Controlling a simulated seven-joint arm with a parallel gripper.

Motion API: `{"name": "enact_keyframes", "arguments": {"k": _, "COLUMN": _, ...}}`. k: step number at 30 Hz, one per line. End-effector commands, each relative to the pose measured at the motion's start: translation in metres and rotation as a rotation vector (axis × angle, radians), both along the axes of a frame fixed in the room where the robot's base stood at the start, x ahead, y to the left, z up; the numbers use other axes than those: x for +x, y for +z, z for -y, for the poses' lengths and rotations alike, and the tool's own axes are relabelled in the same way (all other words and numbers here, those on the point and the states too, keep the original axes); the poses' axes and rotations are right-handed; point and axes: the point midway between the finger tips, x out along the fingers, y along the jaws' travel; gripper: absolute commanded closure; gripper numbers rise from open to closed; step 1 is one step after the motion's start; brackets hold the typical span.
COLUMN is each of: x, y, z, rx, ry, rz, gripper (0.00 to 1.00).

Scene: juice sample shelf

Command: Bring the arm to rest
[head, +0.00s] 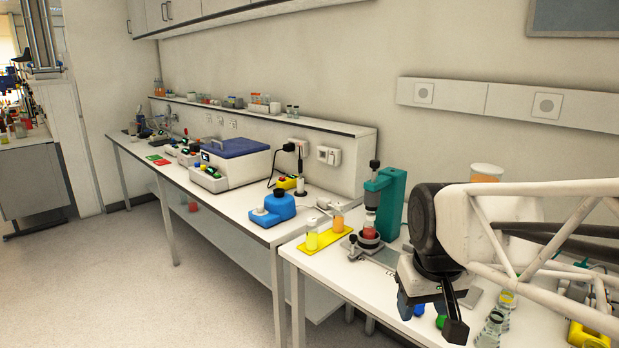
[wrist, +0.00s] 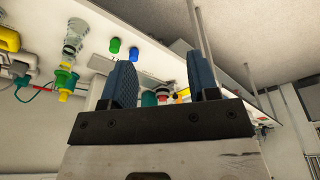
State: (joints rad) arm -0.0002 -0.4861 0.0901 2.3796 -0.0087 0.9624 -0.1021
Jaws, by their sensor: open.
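My gripper (head: 431,312) hangs at the end of my arm over the front of the near white bench (head: 330,284), at the lower right of the head view. In the wrist view its two blue ribbed fingers (wrist: 162,72) stand wide apart with nothing between them. The gripper is open and empty. In the head view my forearm reaches in from the right edge and hides part of the bench behind it.
A teal device (head: 388,200) with a red-filled jar (head: 369,229) stands left of my gripper. A yellow tray (head: 326,237) holds juice containers. A green cap (head: 440,322) and glass flasks (head: 490,330) are close to the gripper. The floor at left is clear.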

Motion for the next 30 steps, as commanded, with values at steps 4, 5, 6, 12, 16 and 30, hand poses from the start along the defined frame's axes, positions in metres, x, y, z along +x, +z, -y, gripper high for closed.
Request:
{"name": "enact_keyframes", "arguments": {"k": 4, "x": -0.036, "y": -0.012, "z": 0.001, "rx": 0.008, "ry": -0.048, "rz": 0.016, "gripper": 0.45}}
{"name": "enact_keyframes", "arguments": {"k": 5, "x": -0.043, "y": -0.014, "z": 0.002, "rx": 0.01, "ry": -0.057, "rz": 0.019, "gripper": 0.45}}
{"name": "enact_keyframes", "arguments": {"k": 6, "x": -0.05, "y": -0.017, "z": 0.002, "rx": 0.013, "ry": -0.068, "rz": 0.023, "gripper": 0.45}}
{"name": "enact_keyframes", "arguments": {"k": 12, "x": -0.078, "y": -0.03, "z": 0.003, "rx": 0.021, "ry": -0.111, "rz": 0.035, "gripper": 0.45}}
{"name": "enact_keyframes", "arguments": {"k": 16, "x": -0.086, "y": -0.034, "z": 0.003, "rx": 0.023, "ry": -0.122, "rz": 0.037, "gripper": 0.45}}
{"name": "enact_keyframes", "arguments": {"k": 30, "x": -0.087, "y": -0.035, "z": 0.003, "rx": 0.024, "ry": -0.125, "rz": 0.037, "gripper": 0.45}}
